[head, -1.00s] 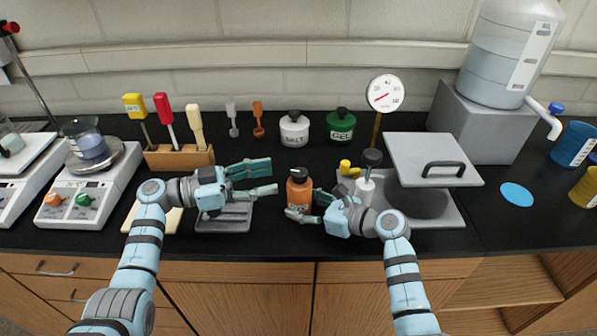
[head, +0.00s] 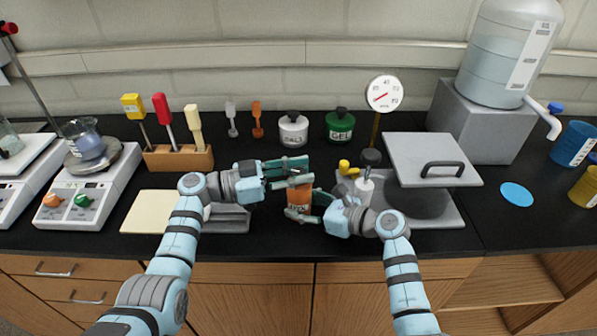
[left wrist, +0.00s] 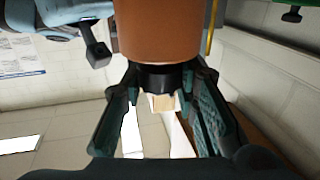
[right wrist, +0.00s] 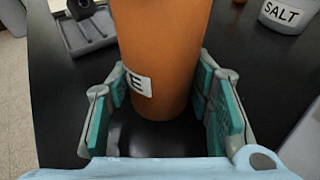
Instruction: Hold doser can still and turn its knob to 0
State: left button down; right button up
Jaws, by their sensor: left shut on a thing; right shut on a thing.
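The doser can (head: 298,198) is orange with a black top and stands upright on the dark bench in the middle of the head view. My right gripper (head: 302,204) is shut around its body. In the right wrist view the orange body (right wrist: 160,60) sits between the teal finger pads, with part of a white label showing. My left gripper (head: 300,172) is level at the can's top, shut on the knob. In the left wrist view the dark knob (left wrist: 155,77) lies between the fingers, with a pale pointer beside it. I cannot read the knob's setting.
Behind the can stand a white SALT jar (head: 292,130) and a green GEL jar (head: 340,126). A grey station with a square lid (head: 430,155) stands close on the right. A grey tray (head: 228,220) lies under my left arm, beside a cream board (head: 150,212).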

pick_arm(q)
jog(key=n+t, duration=0.1)
jog(key=t, duration=0.1)
jog(key=n+t+y, duration=0.1)
jog(key=t, duration=0.1)
jog(key=shift+s+d+f+n+y, duration=0.1)
jog(key=shift+s+n+y, duration=0.05)
jog(key=shift+n+y, duration=0.2)
jog(key=shift+n+t+y, duration=0.75)
jog(key=shift+n+t, duration=0.3)
jog(key=shift+t, duration=0.15)
jog(key=c, duration=1.2)
grip_release()
jog(key=shift+a, duration=0.2)
jog(key=v, duration=1.2)
jog(key=shift+d, duration=0.1)
